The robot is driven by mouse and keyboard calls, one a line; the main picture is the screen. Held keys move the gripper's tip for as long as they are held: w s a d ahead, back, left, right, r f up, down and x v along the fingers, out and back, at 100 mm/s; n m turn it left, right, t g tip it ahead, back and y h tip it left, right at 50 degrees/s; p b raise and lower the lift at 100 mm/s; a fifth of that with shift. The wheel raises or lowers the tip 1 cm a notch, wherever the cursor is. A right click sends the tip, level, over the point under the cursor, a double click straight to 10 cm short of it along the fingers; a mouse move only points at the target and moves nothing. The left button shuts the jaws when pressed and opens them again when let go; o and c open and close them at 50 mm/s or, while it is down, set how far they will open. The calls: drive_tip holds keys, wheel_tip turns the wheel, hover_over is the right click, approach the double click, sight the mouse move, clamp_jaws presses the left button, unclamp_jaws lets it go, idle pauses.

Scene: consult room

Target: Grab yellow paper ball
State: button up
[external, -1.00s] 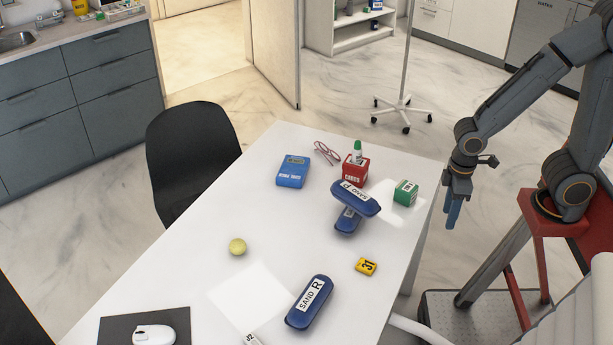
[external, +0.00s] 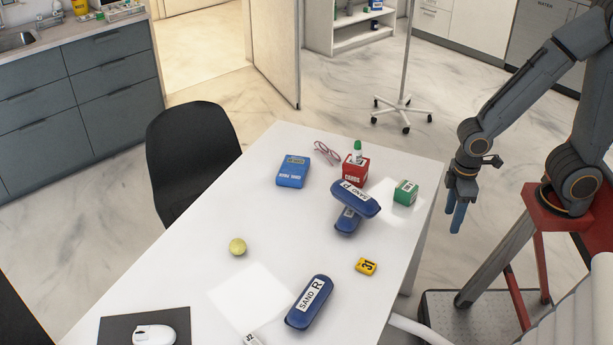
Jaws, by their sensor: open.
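The yellow paper ball (external: 237,247) is small and round and rests on the white table (external: 185,262), left of the table's middle. Nothing touches it. My gripper (external: 456,218) points down beyond the table's right edge, far to the right of the ball. It is open and empty, with its blue fingers apart from everything on the table.
Between my gripper and the ball lie a yellow block marked 31 (external: 366,266), two crossed blue SAND cases (external: 354,200), a third SAND case (external: 309,302) and a green box (external: 405,192). A red box (external: 355,168), blue device (external: 293,171) and glasses (external: 327,153) sit behind.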

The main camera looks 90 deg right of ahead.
drive_tip(key=shift+o, duration=0.8)
